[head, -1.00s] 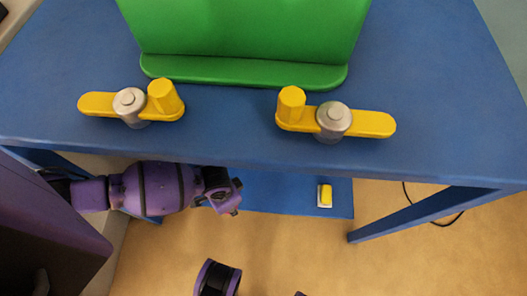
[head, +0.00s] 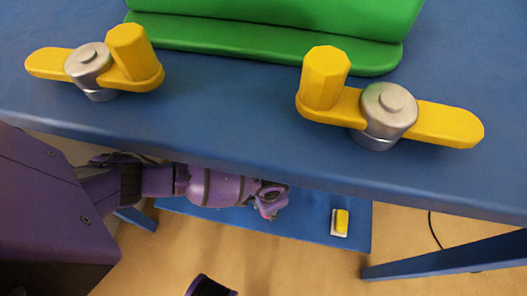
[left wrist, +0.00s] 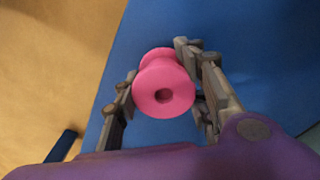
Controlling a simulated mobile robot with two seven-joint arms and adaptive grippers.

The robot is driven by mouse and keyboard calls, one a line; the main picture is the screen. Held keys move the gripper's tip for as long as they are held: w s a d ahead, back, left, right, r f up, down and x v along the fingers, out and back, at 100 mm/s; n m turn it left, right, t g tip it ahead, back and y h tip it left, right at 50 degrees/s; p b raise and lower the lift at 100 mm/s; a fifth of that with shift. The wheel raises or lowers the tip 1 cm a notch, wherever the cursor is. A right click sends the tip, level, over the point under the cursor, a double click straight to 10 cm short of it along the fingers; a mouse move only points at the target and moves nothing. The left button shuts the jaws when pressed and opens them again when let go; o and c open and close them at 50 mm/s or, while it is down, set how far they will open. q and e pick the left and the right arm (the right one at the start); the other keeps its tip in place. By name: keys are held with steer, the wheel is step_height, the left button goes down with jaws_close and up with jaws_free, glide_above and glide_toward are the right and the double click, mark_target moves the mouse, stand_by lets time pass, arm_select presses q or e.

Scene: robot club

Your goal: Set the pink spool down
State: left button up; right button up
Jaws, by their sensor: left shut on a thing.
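The pink spool (left wrist: 164,88) is between the two fingers of my left gripper (left wrist: 157,62), which is shut on it. In the left wrist view its round end with a dark centre hole faces the camera. Behind it is a flat blue surface (left wrist: 235,25); whether the spool touches it I cannot tell. In the head view my left gripper (head: 271,203) is below the table's front edge, over the low blue surface (head: 310,215). The spool cannot be made out there. My right gripper is not in view.
The blue table (head: 240,110) overhangs my left arm. On it are a green object (head: 270,40) and two yellow-and-metal cranks, left (head: 88,62) and right (head: 388,108). A small yellow-and-white item (head: 341,222) lies on the low surface, right of my gripper. A table leg (head: 445,257) stands further right.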

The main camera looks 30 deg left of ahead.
arm_select(q)
step_height(320, 180, down, 2)
steer(key=shift+r, duration=0.15)
steer(key=o, duration=1.3)
steer(key=shift+c, duration=0.2)
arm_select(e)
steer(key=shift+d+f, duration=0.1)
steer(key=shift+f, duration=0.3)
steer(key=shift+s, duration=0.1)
arm_select(q)
step_height(320, 180, up, 12)
steer(key=p, duration=0.5)
steer(key=shift+a+f+p, duration=0.1)
steer(key=shift+f+p, duration=0.1)
steer(key=shift+p, duration=0.1)
steer(key=shift+r, duration=0.15)
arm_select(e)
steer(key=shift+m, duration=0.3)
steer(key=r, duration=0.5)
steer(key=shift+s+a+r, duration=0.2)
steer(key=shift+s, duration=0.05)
arm_select(q)
steer(key=shift+s, duration=0.1)
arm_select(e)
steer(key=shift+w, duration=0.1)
